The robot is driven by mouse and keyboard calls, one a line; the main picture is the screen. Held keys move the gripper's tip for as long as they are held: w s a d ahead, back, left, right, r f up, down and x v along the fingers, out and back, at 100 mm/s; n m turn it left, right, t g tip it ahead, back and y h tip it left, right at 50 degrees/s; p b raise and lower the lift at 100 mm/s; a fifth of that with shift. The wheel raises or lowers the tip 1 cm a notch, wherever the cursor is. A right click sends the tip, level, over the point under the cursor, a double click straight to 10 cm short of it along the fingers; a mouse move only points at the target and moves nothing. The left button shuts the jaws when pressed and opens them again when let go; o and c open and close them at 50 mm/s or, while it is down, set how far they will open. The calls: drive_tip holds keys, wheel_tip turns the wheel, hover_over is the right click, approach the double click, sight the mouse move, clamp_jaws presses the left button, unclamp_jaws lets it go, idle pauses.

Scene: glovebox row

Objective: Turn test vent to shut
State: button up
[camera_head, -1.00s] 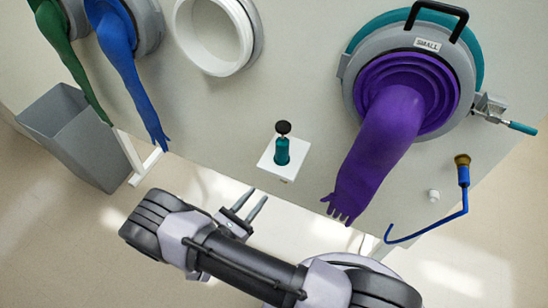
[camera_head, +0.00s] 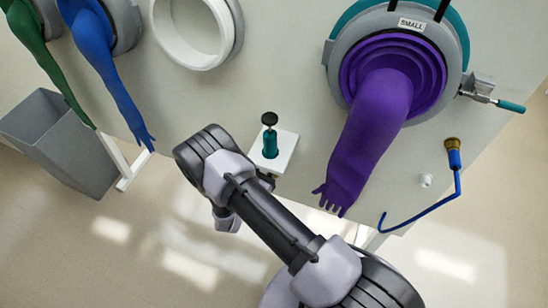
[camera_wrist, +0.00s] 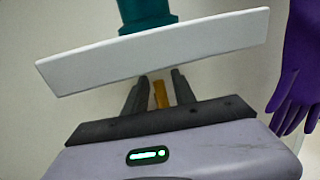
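A teal cylinder with a black knob (camera_head: 269,140) stands upright on a white plate (camera_head: 287,150) jutting from the glovebox wall; it looks like the test vent, but no label is legible. In the wrist view, the white plate (camera_wrist: 150,52) spans above my gripper, with the teal body (camera_wrist: 146,12) over it. A short brass-coloured piece (camera_wrist: 160,94) hangs below the plate. My gripper (camera_wrist: 159,84) points up from below, its two fingers on either side of this piece, with small gaps visible. In the head view my wrist hides most of the gripper.
A purple glove (camera_head: 365,130) hangs from its port just right of the plate, and shows right of my gripper in the wrist view (camera_wrist: 297,70). A brass fitting with a blue tube (camera_head: 453,160) is farther right. Blue (camera_head: 110,75) and green gloves and a grey bin (camera_head: 60,140) are left.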

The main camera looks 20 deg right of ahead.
clamp_jaws()
idle(1.2)
